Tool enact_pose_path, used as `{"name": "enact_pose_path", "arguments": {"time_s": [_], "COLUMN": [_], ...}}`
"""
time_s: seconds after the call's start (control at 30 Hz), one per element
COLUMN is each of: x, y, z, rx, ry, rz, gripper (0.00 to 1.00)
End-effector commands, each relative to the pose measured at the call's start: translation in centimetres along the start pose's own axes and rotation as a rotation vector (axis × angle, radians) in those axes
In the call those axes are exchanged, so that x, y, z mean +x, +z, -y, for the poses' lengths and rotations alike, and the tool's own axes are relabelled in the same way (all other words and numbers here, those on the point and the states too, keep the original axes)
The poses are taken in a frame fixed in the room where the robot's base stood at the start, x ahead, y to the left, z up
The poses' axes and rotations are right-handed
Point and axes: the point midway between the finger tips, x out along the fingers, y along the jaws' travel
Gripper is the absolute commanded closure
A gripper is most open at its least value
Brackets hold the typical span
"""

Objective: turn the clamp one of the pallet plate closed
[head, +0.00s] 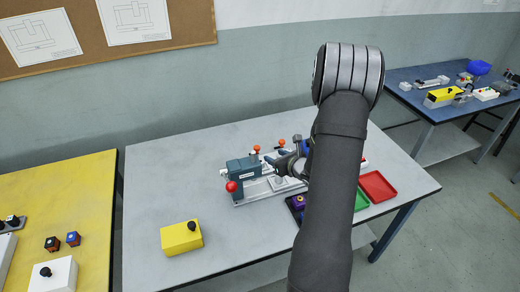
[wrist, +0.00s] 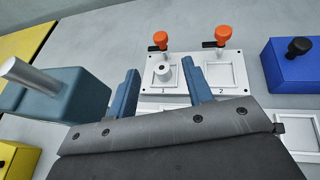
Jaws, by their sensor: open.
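In the wrist view the white pallet plate (wrist: 193,92) has two square nests marked 1 and 2. Clamp one, with its orange knob (wrist: 160,38) and a short black arm pointing left, stands behind nest 1. A white round part (wrist: 163,71) with a dark hole sits in nest 1. Clamp two (wrist: 223,34) stands behind nest 2, which looks empty. My gripper (wrist: 161,78) is open, its blue fingers apart on either side of nest 1 in the picture, with nothing between them held. In the head view clamp one's orange knob (head: 256,148) shows left of my gripper (head: 272,160).
A teal block (wrist: 65,98) with a metal rod stands close on the left; its red ball (head: 231,187) shows in the head view. A blue box (wrist: 293,65) is at right. A yellow box (head: 180,238) and a red tray (head: 378,186) are on the table.

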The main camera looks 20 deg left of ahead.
Motion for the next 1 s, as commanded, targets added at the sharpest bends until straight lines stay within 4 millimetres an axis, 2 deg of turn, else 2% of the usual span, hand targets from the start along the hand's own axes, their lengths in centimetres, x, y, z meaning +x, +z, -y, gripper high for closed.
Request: {"name": "enact_pose_path", "arguments": {"time_s": [0.03,0.3,0.5,0.7,0.97,1.0], "x": [1.3,7.1,10.2,11.6,11.7,11.7], "y": [0.0,0.0,0.0,0.0,0.1,0.1], "z": [-0.1,-0.1,0.0,0.0,0.0,0.0], "rx": [-0.001,-0.001,-0.001,0.001,0.0,0.0], "ry": [0.003,0.002,0.001,0.001,0.0,0.0], "rz": [0.0,0.0,0.0,0.0,0.0,0.0], "gripper": [0.53,0.53,0.53,0.53,0.53,0.57]}}
